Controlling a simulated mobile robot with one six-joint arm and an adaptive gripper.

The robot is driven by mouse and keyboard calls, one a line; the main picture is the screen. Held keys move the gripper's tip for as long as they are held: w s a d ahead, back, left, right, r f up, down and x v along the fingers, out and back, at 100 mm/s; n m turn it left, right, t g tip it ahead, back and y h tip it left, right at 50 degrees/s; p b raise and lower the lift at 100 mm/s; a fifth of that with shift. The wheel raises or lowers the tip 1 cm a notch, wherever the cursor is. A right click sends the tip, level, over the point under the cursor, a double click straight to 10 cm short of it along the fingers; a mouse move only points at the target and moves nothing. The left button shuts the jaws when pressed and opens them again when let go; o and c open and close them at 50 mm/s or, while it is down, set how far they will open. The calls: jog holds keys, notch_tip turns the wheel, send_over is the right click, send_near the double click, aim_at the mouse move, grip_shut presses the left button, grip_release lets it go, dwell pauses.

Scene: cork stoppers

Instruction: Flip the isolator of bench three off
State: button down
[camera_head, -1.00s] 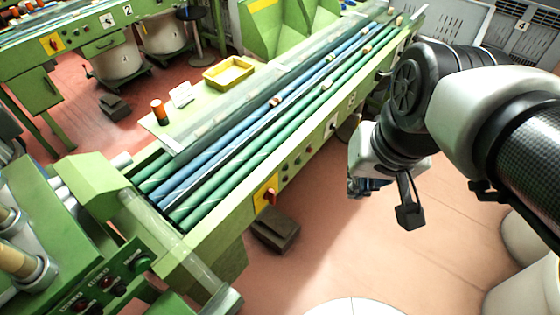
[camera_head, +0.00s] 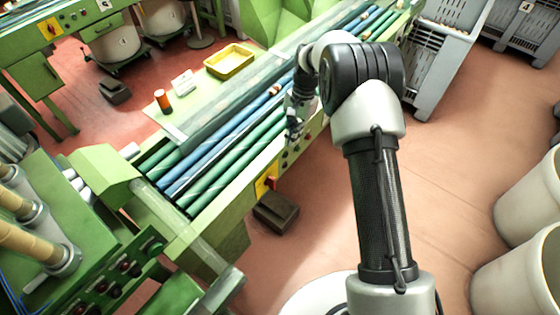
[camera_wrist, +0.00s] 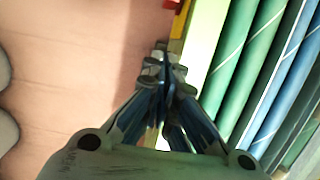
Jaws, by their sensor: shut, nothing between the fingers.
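The isolator (camera_head: 271,183) is a red rotary handle on a yellow plate (camera_head: 260,188), on the front face of the near green bench (camera_head: 225,212). Its angle is too small to read surely. In the wrist view a bit of the red handle (camera_wrist: 172,4) and the yellow plate (camera_wrist: 177,22) show at the top edge. My gripper (camera_head: 292,134) is at the bench's front edge, above and to the right of the isolator, apart from it. In the wrist view my gripper (camera_wrist: 163,58) is shut and empty, its fingers partly overlapping the bench edge.
Small buttons (camera_head: 285,154) sit on the bench face near my gripper. Green and blue tubes (camera_head: 215,160) run along the bench top. A dark pedal box (camera_head: 276,212) lies on the floor below the isolator. Open floor (camera_head: 460,160) is to the right.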

aim_at(271, 183)
jog(key=shift+a+f, duration=0.1)
jog(key=shift+f, duration=0.35)
jog(key=s+a+f+b, duration=0.1)
jog(key=f, duration=0.2)
jog(key=s+a+f+b, duration=0.1)
jog(key=s+f, duration=0.1)
jog(key=f, duration=0.1)
jog(key=s+a+f+b, duration=0.1)
jog(key=s+a+f, duration=0.1)
jog(key=f, duration=0.1)
jog(key=shift+f+b, duration=0.35)
jog(key=shift+b, duration=0.05)
jog(key=shift+s+r, duration=0.1)
jog(key=shift+r+t+h, duration=0.1)
jog(key=shift+t+h, duration=0.2)
